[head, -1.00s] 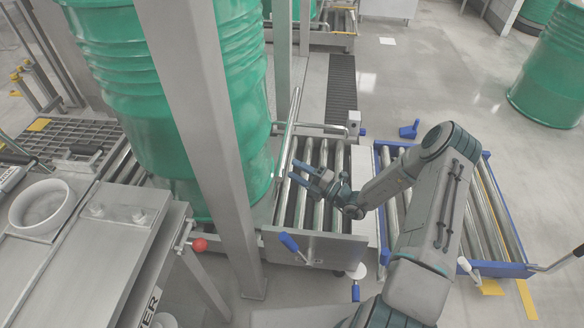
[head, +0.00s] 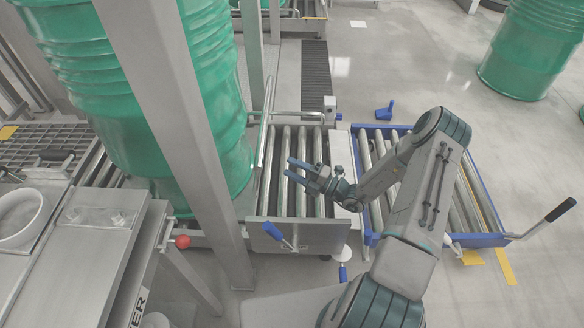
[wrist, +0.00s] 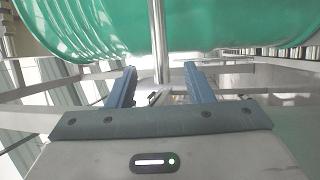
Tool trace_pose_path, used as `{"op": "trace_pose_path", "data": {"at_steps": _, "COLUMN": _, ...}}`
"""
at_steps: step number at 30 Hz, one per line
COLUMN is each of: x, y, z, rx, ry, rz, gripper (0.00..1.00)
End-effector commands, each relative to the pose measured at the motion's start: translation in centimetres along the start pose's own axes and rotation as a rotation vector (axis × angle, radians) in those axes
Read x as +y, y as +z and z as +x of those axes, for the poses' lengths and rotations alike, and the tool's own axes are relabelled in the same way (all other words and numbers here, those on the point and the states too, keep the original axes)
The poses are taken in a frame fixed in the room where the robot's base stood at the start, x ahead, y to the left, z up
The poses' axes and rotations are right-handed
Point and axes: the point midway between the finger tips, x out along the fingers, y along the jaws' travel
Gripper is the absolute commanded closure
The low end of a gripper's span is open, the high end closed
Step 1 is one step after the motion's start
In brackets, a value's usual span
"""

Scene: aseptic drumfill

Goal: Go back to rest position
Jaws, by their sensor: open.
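My gripper (head: 298,170) is open and empty above the roller conveyor (head: 297,205) in the head view, with its blue fingers pointing left. A large green drum (head: 170,100) stands just left of the conveyor's rollers, partly hidden by a steel post. The drum also fills the top of the wrist view (wrist: 100,25), beyond the fingertips. My arm reaches in from the lower right, folded at the elbow.
A blue-framed roller cart (head: 480,240) with a black-tipped handle (head: 560,209) stands right of the conveyor. A steel post (head: 185,120) rises at left, near a red knob (head: 183,242). A blue-handled lever (head: 272,231) is at the conveyor front. Another green drum (head: 530,50) stands back right.

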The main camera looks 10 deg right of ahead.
Motion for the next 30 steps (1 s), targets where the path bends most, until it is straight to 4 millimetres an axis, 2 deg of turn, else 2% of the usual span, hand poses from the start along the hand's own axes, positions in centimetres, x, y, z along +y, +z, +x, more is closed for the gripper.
{"op": "trace_pose_path", "data": {"at_steps": 13, "x": 0.0, "y": 0.0, "z": 0.0, "rx": 0.000, "ry": 0.000, "rz": 0.000, "gripper": 0.53}}
{"op": "trace_pose_path", "data": {"at_steps": 17, "x": 0.9, "y": -0.4, "z": 0.3, "rx": 0.031, "ry": -0.013, "rz": -0.036, "gripper": 0.53}}
{"op": "trace_pose_path", "data": {"at_steps": 22, "x": 4.9, "y": -3.0, "z": 1.7, "rx": 0.203, "ry": -0.078, "rz": -0.232, "gripper": 0.53}}
{"op": "trace_pose_path", "data": {"at_steps": 30, "x": 12.2, "y": -8.9, "z": 2.7, "rx": 0.605, "ry": -0.172, "rz": -0.687, "gripper": 0.53}}
